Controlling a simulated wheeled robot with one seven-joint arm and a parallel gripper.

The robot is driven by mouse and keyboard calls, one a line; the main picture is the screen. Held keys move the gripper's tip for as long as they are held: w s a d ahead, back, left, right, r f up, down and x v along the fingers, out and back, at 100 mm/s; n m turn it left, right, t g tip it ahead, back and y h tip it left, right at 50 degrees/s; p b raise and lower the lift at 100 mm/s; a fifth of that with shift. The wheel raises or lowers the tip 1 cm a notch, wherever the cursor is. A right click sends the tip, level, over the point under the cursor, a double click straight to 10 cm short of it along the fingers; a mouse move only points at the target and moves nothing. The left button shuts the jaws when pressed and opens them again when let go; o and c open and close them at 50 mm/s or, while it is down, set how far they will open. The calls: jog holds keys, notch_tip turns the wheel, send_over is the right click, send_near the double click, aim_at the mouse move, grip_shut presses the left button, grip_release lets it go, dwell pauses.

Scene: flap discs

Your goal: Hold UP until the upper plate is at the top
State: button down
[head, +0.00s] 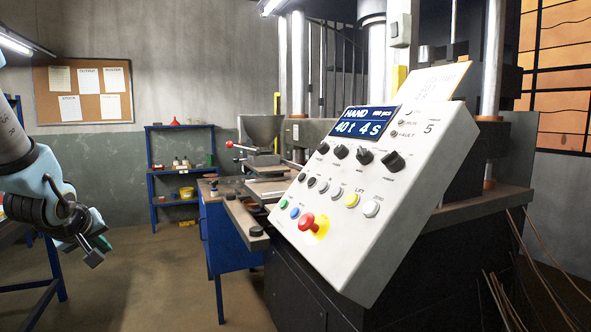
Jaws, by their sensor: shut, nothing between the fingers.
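The control panel (411,190) of the press is a tilted white box in the middle of the head view. A label near these reads "LIFT"; I cannot make out a button marked UP. A red mushroom button (308,222) sits lower down. My gripper (97,251) is shut and empty at the far left, well away from the panel. The upper plate cannot be made out.
A bench with a grey hopper (262,131) and a red-knobbed lever stands left of the panel. A blue shelf (183,172) is behind, at the wall. Thin rods (510,290) lean at the lower right. Open floor lies between my gripper and the panel.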

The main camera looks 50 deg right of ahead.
aim_at(302, 177)
jog(key=s+d+r+h+p, duration=0.1)
jog(key=d+r+h, duration=0.4)
jog(key=d, duration=0.5)
jog(key=s+d+r+h+p, duration=0.2)
jog(key=d+r, duration=0.4)
jog(key=d, duration=0.5)
jog(key=s+d+r+m+g+h, duration=0.1)
jog(key=s+d+r+g+h, duration=0.2)
jog(key=s+d+r, duration=0.1)
jog(key=s+d+r+g+h+p, duration=0.1)
jog(key=s+d+r+g+h, duration=0.1)
jog(key=s+d, duration=0.5)
jog(key=shift+d+r+m+g+h, duration=0.4)
jog(key=shift+d+r+g, duration=0.2)
jog(key=shift+d+r, duration=0.35)
jog(key=shift+d+f, duration=0.1)
jog(key=shift+s+d+f+b, duration=0.4)
jog(key=shift+d+f+b, duration=0.35)
jog(key=shift+d+f, duration=0.2)
jog(key=shift+s+d+f+b, duration=0.4)
jog(key=shift+d+f+b, duration=0.45)
jog(key=shift+d, duration=0.25)
jog(key=shift+s+d+f+b, duration=0.4)
jog(key=shift+d+f+b, duration=0.3)
jog(key=shift+d+f, duration=0.3)
jog(key=shift+d, duration=0.1)
jog(key=shift+s+d+f, duration=0.1)
jog(key=shift+d+f, duration=0.1)
